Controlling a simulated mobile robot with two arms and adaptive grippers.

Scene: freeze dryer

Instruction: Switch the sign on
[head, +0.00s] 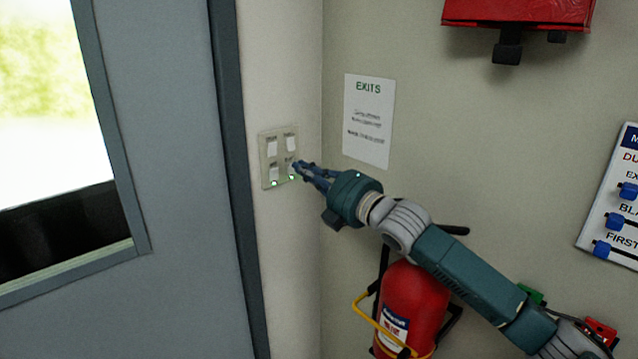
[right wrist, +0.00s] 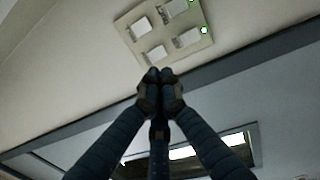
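A pale switch panel (head: 266,160) with several white rocker switches is on the narrow wall beside the door. Two small green lights glow along its lower edge. My right gripper (head: 300,168) points at the panel's right side, its fingertips by the lower right switch. I cannot tell whether they touch it. In the right wrist view the fingers (right wrist: 160,77) are drawn together with nothing between them. The panel (right wrist: 163,38) lies just beyond their tips, with green lights at its upper right. Switch labels are too small to read. My left gripper is not in view.
A grey door (head: 170,150) with a window is at the left. An EXITS notice (head: 368,120) hangs right of the panel. A red fire extinguisher (head: 410,300) is below my right arm. A red box (head: 520,12) and a board with blue sliders (head: 600,225) are at the right.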

